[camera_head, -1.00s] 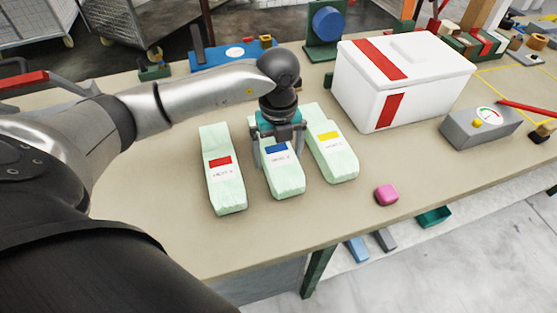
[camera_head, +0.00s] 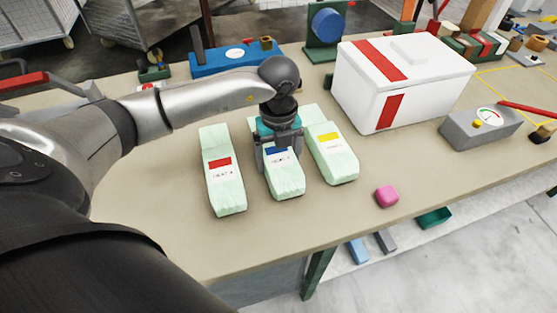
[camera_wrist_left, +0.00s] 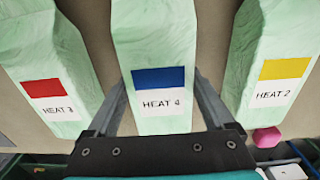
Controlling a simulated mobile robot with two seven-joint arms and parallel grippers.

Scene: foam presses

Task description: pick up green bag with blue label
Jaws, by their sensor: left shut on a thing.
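The pale green bag with the blue label (camera_head: 286,184) lies in the middle of a row of three bags on the table. In the left wrist view its blue label reads HEAT 4 (camera_wrist_left: 158,85). My left gripper (camera_head: 279,155) is over it from above, with one finger on each side, shut on the bag. The bag appears to rest on the table still. The bag with the red label (camera_head: 225,185) lies to its left, and the bag with the yellow label (camera_head: 335,160) lies close on its right. My right gripper is not in view.
A white box with red stripes (camera_head: 360,90) stands behind on the right. A grey gauge box (camera_head: 480,130) is right of it, and a pink block (camera_head: 386,195) lies near the front edge. A blue device (camera_head: 235,58) stands at the back. The table (camera_head: 300,225) is clear in front.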

